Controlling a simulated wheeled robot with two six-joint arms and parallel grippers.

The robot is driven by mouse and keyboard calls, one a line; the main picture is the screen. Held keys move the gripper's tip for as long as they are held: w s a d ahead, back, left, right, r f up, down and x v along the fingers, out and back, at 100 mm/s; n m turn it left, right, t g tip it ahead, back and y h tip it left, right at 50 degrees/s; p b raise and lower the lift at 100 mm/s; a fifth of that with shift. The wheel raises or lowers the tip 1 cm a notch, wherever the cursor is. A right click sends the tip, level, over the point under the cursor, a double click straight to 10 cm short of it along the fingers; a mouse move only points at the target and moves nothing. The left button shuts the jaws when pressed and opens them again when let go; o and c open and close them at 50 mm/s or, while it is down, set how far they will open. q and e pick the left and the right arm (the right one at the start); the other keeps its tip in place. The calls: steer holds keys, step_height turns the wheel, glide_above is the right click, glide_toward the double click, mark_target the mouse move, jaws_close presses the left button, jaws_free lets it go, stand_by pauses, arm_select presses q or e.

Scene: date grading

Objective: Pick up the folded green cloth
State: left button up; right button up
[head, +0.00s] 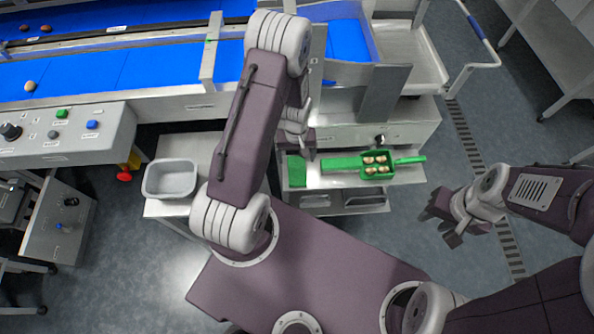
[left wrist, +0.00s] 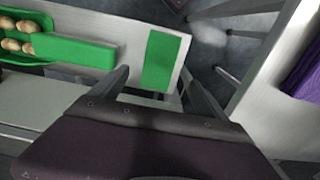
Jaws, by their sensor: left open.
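The folded green cloth (head: 296,171) lies flat at the left end of a metal shelf in the head view. It shows as a green rectangle in the left wrist view (left wrist: 161,60). My left gripper (head: 309,150) is near the cloth and partly hidden by my arm. In the left wrist view the left gripper (left wrist: 157,84) is open and empty, with its fingers to either side of the cloth's near end. I cannot tell its height above it. My right gripper (head: 442,226) is open and empty, off to the right over the floor.
A green tray with a handle (head: 395,162) holds several dates on the same shelf, right of the cloth. A grey bin (head: 170,165) stands left on a metal stand. Blue conveyor belts (head: 110,70) run behind. Floor is clear around my right gripper.

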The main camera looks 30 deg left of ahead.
mark_target(297, 171)
arm_select(q)
steer(key=f, duration=0.9)
steer(key=shift+s+d+b, duration=0.1)
steer(key=shift+d+b, duration=0.1)
steer(key=shift+b, duration=0.1)
steer(key=c, duration=1.4)
